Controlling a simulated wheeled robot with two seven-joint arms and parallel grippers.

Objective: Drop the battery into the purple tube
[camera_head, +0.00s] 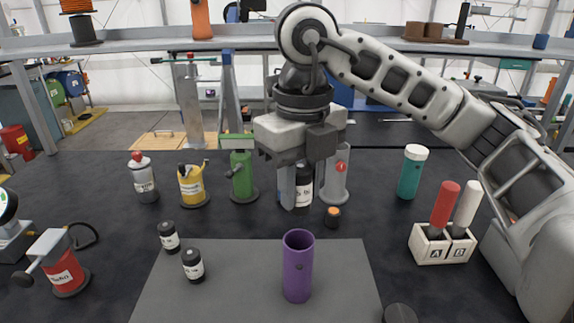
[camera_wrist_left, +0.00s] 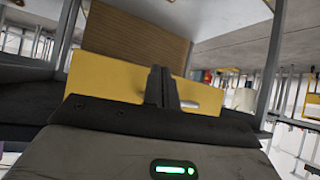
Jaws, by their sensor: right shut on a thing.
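The purple tube (camera_head: 298,266) stands upright with its open top up, on the grey mat (camera_head: 230,290). My right gripper (camera_head: 303,190) points down behind the tube. It is shut on a black battery (camera_head: 303,187) with a white label, held upright; one finger partly covers it. Two similar black batteries, one at the mat's left edge (camera_head: 168,236) and one on the mat (camera_head: 193,265), stand left of the tube. My left gripper is not in the head view; in the left wrist view its fingers (camera_wrist_left: 162,88) are close together with nothing seen between them.
A small black cylinder with an orange top (camera_head: 332,217) stands behind the tube. Yellow (camera_head: 192,187) and green (camera_head: 241,178) containers stand back left, a teal bottle (camera_head: 411,175) back right. A block with red and white handles (camera_head: 442,243) stands right. The mat around the tube is mostly clear.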

